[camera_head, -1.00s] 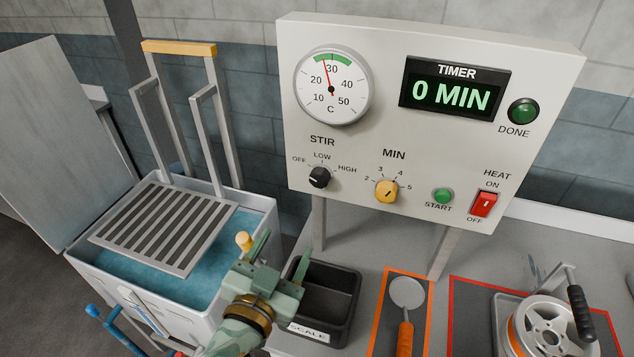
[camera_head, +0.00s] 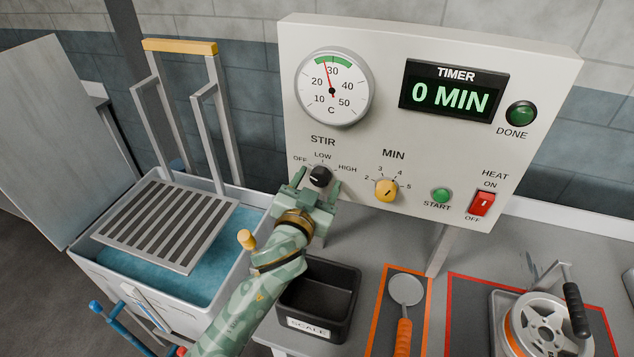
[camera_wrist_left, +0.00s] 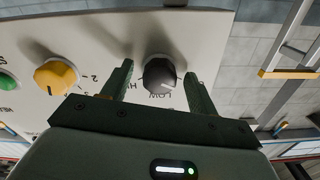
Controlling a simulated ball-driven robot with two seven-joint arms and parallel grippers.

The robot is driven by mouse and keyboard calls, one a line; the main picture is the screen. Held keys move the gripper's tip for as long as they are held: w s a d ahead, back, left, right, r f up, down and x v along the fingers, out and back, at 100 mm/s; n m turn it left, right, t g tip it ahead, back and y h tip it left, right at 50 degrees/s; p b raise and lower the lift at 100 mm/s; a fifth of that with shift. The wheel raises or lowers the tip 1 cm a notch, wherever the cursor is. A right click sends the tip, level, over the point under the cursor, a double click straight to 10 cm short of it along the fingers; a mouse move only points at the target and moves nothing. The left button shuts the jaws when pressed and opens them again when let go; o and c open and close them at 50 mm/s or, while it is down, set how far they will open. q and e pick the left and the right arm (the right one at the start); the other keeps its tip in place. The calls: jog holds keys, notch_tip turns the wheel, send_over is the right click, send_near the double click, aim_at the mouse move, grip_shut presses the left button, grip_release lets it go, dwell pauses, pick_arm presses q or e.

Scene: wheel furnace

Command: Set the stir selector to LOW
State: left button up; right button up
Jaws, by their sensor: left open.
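The black stir selector knob (camera_head: 320,177) is on the white control panel (camera_head: 440,145), under the word STIR, with OFF, LOW and HIGH marked around it. Its pale mark appears to point left, towards OFF. My left gripper (camera_head: 315,185) is open at the knob, with one finger on each side. The left wrist view shows the knob (camera_wrist_left: 159,73) between the two spread fingers (camera_wrist_left: 160,80), with gaps on both sides. LOW and HIGH show upside down there, partly behind the gripper. My right gripper is not in view.
The yellow MIN knob (camera_head: 386,190), green START button (camera_head: 441,195) and red HEAT switch (camera_head: 482,204) sit right of the selector. A black SCALE bin (camera_head: 318,323) stands below. A water tank with a slatted rack (camera_head: 165,225) is at left.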

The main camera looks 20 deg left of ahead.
pick_arm(q)
jog(key=shift+c, duration=0.3)
jog(key=c, duration=0.9)
jog(key=shift+m, duration=0.3)
jog(key=shift+r+m+p, duration=0.15)
jog(key=shift+m+p, duration=0.55)
jog(key=shift+m, duration=0.3)
jog(key=m+p, duration=0.1)
jog(key=m, duration=0.1)
jog(key=shift+m, duration=0.3)
jog(key=m+p, duration=0.1)
jog(key=m, duration=0.2)
jog(key=shift+a+m, duration=0.1)
jog(key=shift+m, duration=0.2)
jog(key=shift+m+p, duration=0.45)
jog(key=shift+m, duration=1.45)
